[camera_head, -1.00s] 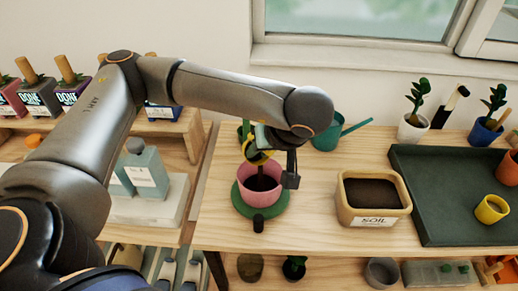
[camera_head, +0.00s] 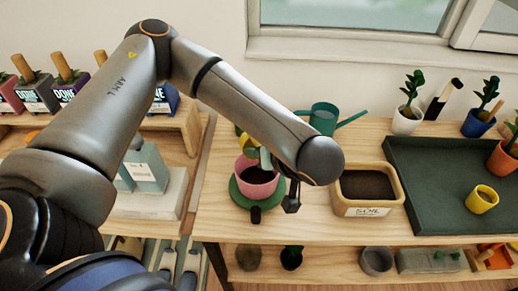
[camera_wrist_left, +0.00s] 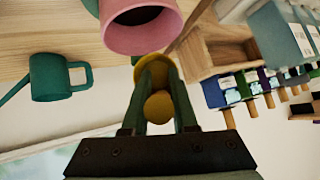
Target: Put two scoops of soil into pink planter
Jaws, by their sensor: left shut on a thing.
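The pink planter (camera_head: 259,188) stands upright on a round green saucer (camera_head: 240,199) on the wooden table, with dark material inside. It also shows in the left wrist view (camera_wrist_left: 145,41). My left gripper (camera_head: 264,158) is at the planter's back rim, partly hidden by my own wrist. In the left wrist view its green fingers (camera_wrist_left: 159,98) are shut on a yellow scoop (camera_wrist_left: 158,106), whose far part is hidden. The scoop shows only partly in the head view (camera_head: 246,141). The soil tub (camera_head: 352,205), filled with dark soil, stands to the right. My right gripper is not in view.
A teal watering can (camera_head: 323,118) stands behind, at the back edge. A dark green tray (camera_head: 430,190) with a yellow pot (camera_head: 481,199) lies right of the soil tub. Potted plants line the back right. A shelf of boxes stands left.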

